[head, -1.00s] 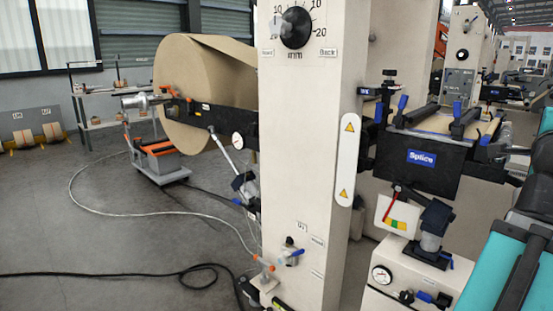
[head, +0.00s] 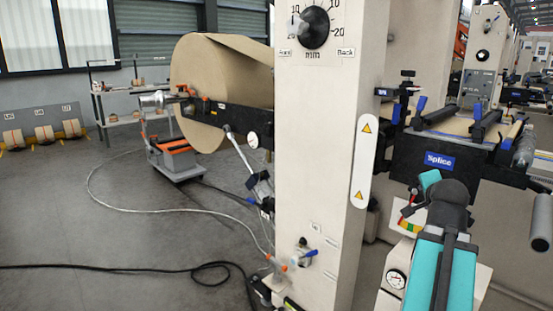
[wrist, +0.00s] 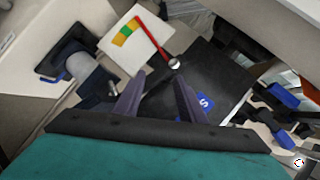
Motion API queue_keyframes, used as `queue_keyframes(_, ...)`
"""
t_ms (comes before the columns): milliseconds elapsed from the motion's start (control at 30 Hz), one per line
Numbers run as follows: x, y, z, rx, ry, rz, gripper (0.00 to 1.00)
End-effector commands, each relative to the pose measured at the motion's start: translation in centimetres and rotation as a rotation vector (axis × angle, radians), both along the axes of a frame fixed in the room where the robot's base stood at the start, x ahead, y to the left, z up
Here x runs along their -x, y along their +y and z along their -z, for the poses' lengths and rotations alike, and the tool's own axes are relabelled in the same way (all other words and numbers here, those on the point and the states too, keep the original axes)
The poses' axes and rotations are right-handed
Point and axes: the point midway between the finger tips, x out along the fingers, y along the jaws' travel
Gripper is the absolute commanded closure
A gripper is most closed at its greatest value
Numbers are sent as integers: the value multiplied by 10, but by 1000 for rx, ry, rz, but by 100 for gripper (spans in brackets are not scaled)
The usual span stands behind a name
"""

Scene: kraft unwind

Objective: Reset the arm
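My arm's teal link (head: 440,265) rises from the bottom right of the head view, in front of the white box with the gauge. Its dark joint (head: 450,203) is below the blue Splice label. My gripper (wrist: 157,85) shows in the wrist view, with its two dark fingers apart and nothing visible between them. Beyond the fingers are a black panel (wrist: 218,72) with part of a blue label, and a red lever (wrist: 152,35) over a white plate with a coloured scale.
A pale machine column (head: 325,170) with a dial stands in the middle. A large kraft roll (head: 205,65) hangs at its left. The black splice unit (head: 435,160) is right of the column. A cable and hose lie on the otherwise open floor (head: 70,210) at left.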

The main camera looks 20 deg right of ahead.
Motion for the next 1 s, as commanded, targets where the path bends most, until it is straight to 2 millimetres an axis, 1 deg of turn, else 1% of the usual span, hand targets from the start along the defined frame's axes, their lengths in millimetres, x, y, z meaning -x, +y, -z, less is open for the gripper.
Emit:
queue_keyframes(33,-16,10,17,-8,35,-38,63)
queue_keyframes(200,-60,45,69,-21,151,-164,63)
queue_keyframes(367,-97,84,118,-27,261,-290,63)
queue_keyframes(500,-124,121,160,-26,356,-403,63)
queue_keyframes(567,-134,138,178,-25,396,-453,63)
queue_keyframes(700,-154,181,220,-18,489,-574,63)
queue_keyframes(867,-171,232,267,-6,595,-715,63)
queue_keyframes(900,-174,245,278,-2,622,-752,63)
queue_keyframes(1000,-179,278,307,9,686,-842,63)
